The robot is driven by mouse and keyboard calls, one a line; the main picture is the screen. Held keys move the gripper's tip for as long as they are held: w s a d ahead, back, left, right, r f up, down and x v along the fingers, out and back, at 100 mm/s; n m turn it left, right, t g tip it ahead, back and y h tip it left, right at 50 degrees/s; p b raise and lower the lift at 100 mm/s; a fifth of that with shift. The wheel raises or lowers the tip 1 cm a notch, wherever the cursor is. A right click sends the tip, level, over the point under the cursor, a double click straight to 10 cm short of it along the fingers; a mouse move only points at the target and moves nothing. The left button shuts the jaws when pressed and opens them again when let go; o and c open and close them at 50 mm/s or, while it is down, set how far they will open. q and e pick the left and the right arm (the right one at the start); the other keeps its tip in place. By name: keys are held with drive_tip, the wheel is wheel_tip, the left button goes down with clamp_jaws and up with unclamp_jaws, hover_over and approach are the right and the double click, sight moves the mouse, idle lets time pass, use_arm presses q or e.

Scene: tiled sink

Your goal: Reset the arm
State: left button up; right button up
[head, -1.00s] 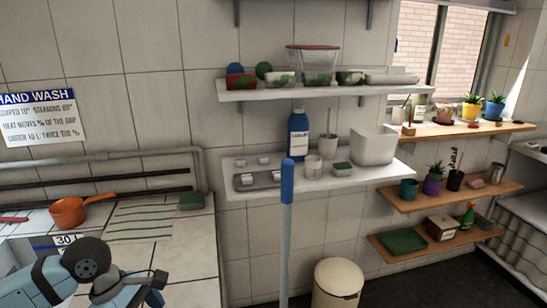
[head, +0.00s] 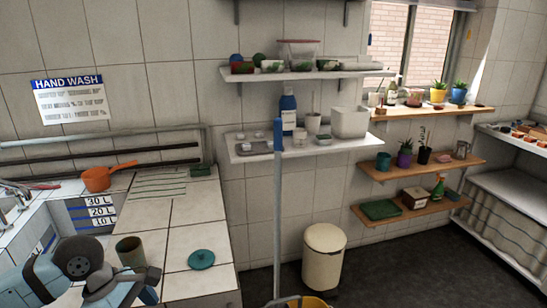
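My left arm comes in at the lower left over the tiled counter, and its blue-and-grey end with the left gripper (head: 145,283) is near the bottom edge. The fingers are too small and turned to tell whether they are open. A brown cup (head: 130,250) shows just behind the gripper; I cannot tell whether they touch. A teal round lid (head: 201,259) lies on the counter to the right of the gripper, apart from it. My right gripper is not in view.
An orange pan (head: 97,178) sits at the back of the tiled counter (head: 185,225), beside the sink with level marks. A cream bin (head: 323,256) is by the wall. Shelves hold pots. Floor at right is clear.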

use_arm(q)
drive_tip(key=s+d+r+n+t+h, duration=0.1)
drive_tip(key=s+d+r+n+h, duration=0.1)
drive_tip(key=d+n+h, duration=0.5)
drive_tip(key=s+d+r+n+t+h, duration=0.1)
drive_tip(key=s+d+n+h, duration=0.1)
drive_tip(key=d+n+h, duration=0.45)
drive_tip(key=w+a+f+n+t+y, duration=0.15)
drive_tip(key=f+n+t+y, duration=0.5)
drive_tip(key=n, duration=0.75)
drive_tip(key=w+a+f+n+t+y, duration=0.1)
drive_tip(key=a+f+n+t+y, duration=0.15)
drive_tip(key=n+t, duration=0.9)
drive_tip(key=s+a+f+n+g+y, duration=0.2)
drive_tip(key=s+f+n+g+y, duration=0.55)
drive_tip(key=f+n, duration=0.7)
drive_tip(key=s+r+h+p, duration=0.1)
drive_tip(key=s+r+p, duration=0.3)
drive_tip(key=r+p, duration=0.8)
drive_tip(key=a+m+g+p, duration=0.1)
drive_tip(key=p, duration=0.4)
drive_tip(key=shift+r+h, duration=0.2)
drive_tip(key=shift+h, duration=0.1)
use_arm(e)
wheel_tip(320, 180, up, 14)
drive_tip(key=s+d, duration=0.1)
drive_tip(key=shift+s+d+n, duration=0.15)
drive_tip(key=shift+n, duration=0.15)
